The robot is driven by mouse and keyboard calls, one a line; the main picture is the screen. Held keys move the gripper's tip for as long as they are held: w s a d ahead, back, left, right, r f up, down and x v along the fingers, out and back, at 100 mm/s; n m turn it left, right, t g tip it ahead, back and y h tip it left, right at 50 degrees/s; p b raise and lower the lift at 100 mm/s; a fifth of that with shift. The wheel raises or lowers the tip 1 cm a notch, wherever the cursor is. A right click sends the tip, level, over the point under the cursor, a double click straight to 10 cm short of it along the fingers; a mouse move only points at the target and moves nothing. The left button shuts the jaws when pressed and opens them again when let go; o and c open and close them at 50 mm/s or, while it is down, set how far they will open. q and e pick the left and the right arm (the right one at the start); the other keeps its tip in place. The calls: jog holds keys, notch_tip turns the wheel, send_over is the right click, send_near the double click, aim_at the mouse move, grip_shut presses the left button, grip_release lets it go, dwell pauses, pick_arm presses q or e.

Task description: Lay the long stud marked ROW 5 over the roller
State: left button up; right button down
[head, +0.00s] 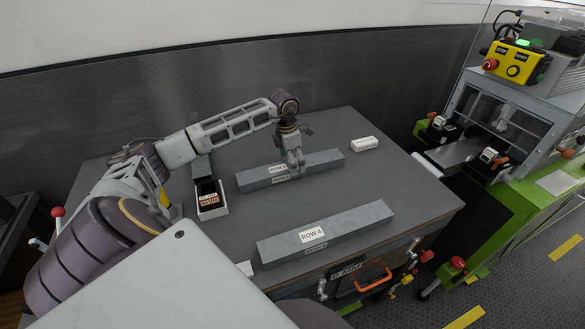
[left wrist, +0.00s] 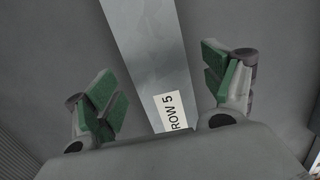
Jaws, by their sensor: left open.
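The long grey stud marked ROW 5 (head: 325,163) lies flat on the dark table, farther back than a second stud. My left gripper (head: 295,166) is over its middle, pointing down. In the left wrist view the stud (left wrist: 150,50) with its ROW 5 label runs between the two green-padded fingers of the gripper (left wrist: 168,92). The fingers are open, with a gap on each side of the stud. A pale rounded bar, which looks like the roller (head: 427,165), sits at the table's right edge, facing the machine. My right gripper is not in view.
A stud marked ROW 4 (head: 345,228) lies nearer the front. A small labelled box (head: 211,206) stands left of the ROW 5 stud, and a white block (head: 365,144) lies right of it. A green-framed machine (head: 505,125) stands beyond a gap at the right.

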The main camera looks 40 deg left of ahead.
pick_arm(q)
notch_tip(320, 180, down, 2)
jog(key=shift+f+p, duration=0.2)
jog(key=shift+p, duration=0.1)
jog(key=shift+f, duration=0.4)
jog(key=c, duration=1.3)
jog(key=shift+w+r, duration=0.1)
jog(key=shift+r, duration=0.05)
jog(key=shift+r+b, duration=0.85)
jog(key=shift+r, duration=4.05)
jog(key=shift+r, duration=0.1)
